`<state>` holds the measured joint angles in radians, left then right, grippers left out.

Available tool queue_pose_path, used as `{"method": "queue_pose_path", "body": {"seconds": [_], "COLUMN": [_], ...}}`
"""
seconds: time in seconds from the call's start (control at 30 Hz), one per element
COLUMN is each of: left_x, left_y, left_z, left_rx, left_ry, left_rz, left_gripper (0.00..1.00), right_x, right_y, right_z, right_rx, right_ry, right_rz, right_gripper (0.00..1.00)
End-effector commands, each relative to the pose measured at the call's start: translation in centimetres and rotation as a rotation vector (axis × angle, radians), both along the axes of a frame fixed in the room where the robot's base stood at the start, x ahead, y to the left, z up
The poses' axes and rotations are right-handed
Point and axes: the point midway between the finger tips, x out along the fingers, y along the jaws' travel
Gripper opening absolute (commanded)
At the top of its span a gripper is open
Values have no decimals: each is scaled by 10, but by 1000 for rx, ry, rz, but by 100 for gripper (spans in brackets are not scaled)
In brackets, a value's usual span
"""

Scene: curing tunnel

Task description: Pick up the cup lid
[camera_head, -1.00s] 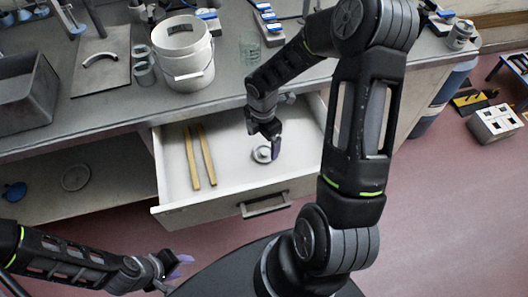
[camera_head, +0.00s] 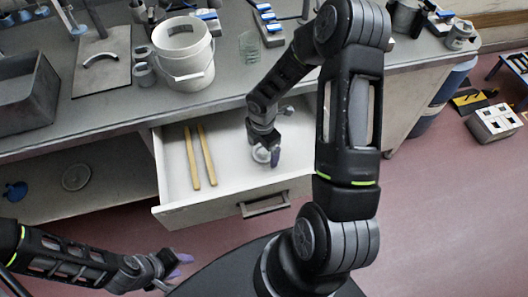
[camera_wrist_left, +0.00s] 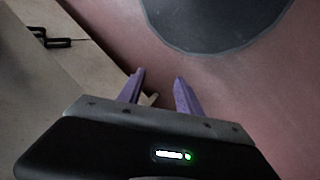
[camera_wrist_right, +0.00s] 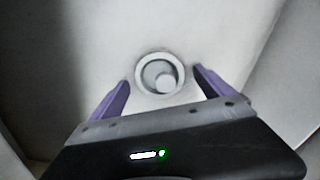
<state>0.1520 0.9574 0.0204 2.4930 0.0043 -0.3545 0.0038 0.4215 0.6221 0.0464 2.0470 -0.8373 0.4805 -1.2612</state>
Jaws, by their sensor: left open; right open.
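The cup lid (camera_wrist_right: 146,72) is a small round grey-white disc with a raised knob, lying on the white drawer floor. In the head view the lid (camera_head: 262,155) is partly hidden by my right gripper (camera_head: 267,157), which points down over it. In the right wrist view my right gripper (camera_wrist_right: 159,92) is open, with its purple fingers on either side of the lid and apart from it. My left gripper (camera_head: 180,266) is open and empty at the lower left, over the floor. It also shows open in the left wrist view (camera_wrist_left: 158,80).
The open drawer (camera_head: 230,202) also holds two wooden sticks (camera_head: 199,157) left of the lid. The drawer walls surround my right gripper. On the bench above stand a white bucket (camera_head: 184,56), a glass (camera_head: 250,46) and a grey bin (camera_head: 28,95).

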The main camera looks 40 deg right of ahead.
Motion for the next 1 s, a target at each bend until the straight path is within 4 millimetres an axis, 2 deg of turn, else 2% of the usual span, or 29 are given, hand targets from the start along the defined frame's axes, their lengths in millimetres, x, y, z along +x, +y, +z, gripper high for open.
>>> {"method": "queue_pose_path", "body": {"seconds": [0.17, 0.9, 1.0], "left_x": [0, 0, 0], "left_y": [0, 0, 0], "left_z": [0, 0, 0], "left_rx": [0, 0, 0], "left_ry": [0, 0, 0], "left_rz": [0, 0, 0], "left_gripper": [42, 42, 42], "right_x": [0, 0, 0], "right_y": [0, 0, 0], "right_z": [0, 0, 0], "right_rx": [0, 0, 0], "right_ry": [0, 0, 0], "right_rz": [0, 0, 0], "right_gripper": [92, 31, 29]}}
